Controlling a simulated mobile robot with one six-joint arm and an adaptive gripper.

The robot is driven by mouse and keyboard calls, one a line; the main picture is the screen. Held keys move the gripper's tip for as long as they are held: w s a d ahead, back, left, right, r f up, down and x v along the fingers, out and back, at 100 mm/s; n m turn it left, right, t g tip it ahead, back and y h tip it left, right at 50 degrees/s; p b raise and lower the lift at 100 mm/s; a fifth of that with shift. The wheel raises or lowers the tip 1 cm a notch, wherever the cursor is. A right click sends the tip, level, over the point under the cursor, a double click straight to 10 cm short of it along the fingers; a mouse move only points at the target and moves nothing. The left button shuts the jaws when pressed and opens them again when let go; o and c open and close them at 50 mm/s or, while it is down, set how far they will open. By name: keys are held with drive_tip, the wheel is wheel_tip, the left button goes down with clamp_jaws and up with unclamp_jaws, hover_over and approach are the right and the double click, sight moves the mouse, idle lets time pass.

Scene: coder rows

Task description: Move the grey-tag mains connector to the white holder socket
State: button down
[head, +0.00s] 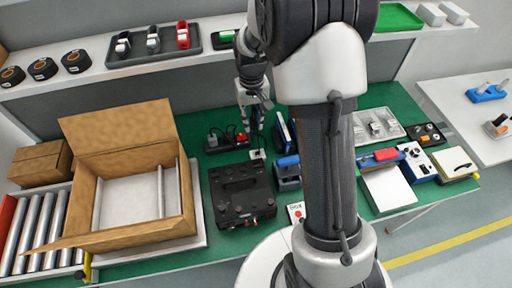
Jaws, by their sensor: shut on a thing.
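My gripper (257,117) points down over the green bench, at the back of its middle. It is shut on a small dark thing, which looks like the mains connector; it is mostly hidden by the fingers, and its tag colour cannot be told. A small white block (257,155), which looks like the white holder socket, sits on the bench just below and in front of the gripper. A black socket strip (226,143) lies to the left of the gripper, with a dark plug and a red-marked plug standing in it.
A black case (240,195) lies in front of the white block. An open cardboard box (187,218) is at left. A shelf (105,75) with trays runs behind. My arm hides part of the bench.

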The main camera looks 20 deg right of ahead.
drive_tip(key=shift+m, duration=0.3)
drive_tip(key=shift+w+d+f+b, duration=0.4)
drive_tip(key=shift+f+b, duration=0.45)
drive_tip(key=shift+f, duration=2.3)
drive_tip(key=shift+w+d+f+b, duration=0.45)
drive_tip(key=shift+f+b, duration=0.45)
drive_tip(key=shift+f, duration=2.25)
drive_tip(key=shift+w+d+f+b, duration=0.25)
drive_tip(key=shift+d+f+b, duration=0.45)
drive_tip(key=shift+f, duration=2.45)
drive_tip(key=shift+a+f, duration=0.1)
drive_tip(key=shift+a, duration=0.1)
drive_tip(key=shift+f+b, duration=0.55)
drive_tip(key=shift+b, duration=0.05)
drive_tip(key=c, duration=1.4)
unclamp_jaws()
drive_tip(key=shift+r, duration=0.2)
